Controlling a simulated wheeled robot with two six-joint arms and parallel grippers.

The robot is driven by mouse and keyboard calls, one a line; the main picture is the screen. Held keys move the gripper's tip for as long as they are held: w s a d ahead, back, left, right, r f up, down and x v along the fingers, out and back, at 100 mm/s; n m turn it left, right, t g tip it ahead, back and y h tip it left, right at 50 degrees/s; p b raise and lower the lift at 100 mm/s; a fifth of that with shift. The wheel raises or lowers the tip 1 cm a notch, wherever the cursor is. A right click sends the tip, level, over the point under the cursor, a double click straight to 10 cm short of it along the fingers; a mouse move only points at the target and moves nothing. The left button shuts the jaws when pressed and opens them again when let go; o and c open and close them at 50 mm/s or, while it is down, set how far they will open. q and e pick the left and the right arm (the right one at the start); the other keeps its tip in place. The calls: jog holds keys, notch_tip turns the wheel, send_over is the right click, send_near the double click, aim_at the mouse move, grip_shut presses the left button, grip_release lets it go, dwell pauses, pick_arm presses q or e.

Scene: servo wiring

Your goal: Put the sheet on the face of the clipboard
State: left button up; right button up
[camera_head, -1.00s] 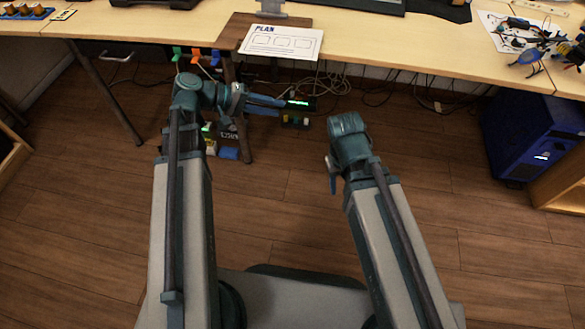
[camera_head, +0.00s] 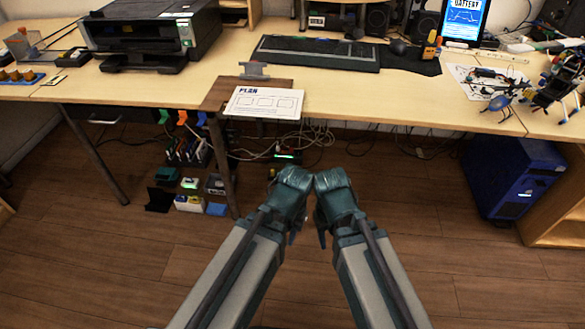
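The sheet (camera_head: 264,103) is white, headed PLAN, with several printed boxes. It lies askew over the brown clipboard (camera_head: 215,97) at the desk's front edge, and its right end reaches past the board's right side. The clipboard's grey metal clip (camera_head: 254,70) stands at the far end, apart from the sheet. My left gripper (camera_head: 294,236) and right gripper (camera_head: 321,238) hang low in front of the desk, side by side and clear of the sheet. Only small parts of their fingers show below the wrists, so their opening is hidden.
A printer (camera_head: 150,32) stands at the back left and a keyboard (camera_head: 317,53) behind the clipboard. A drone (camera_head: 555,85) and another paper (camera_head: 478,90) are at the right. The desk right of the sheet is clear. A blue computer case (camera_head: 512,175) stands below.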

pick_arm(q)
notch_tip(320, 180, up, 35)
jog(key=p, duration=3.4)
jog(key=shift+f, duration=0.2)
jog(key=shift+d+f, duration=0.1)
jog(key=shift+f, duration=0.05)
grip_shut()
pick_arm(e)
notch_tip(320, 180, up, 34)
jog(key=shift+r, duration=0.15)
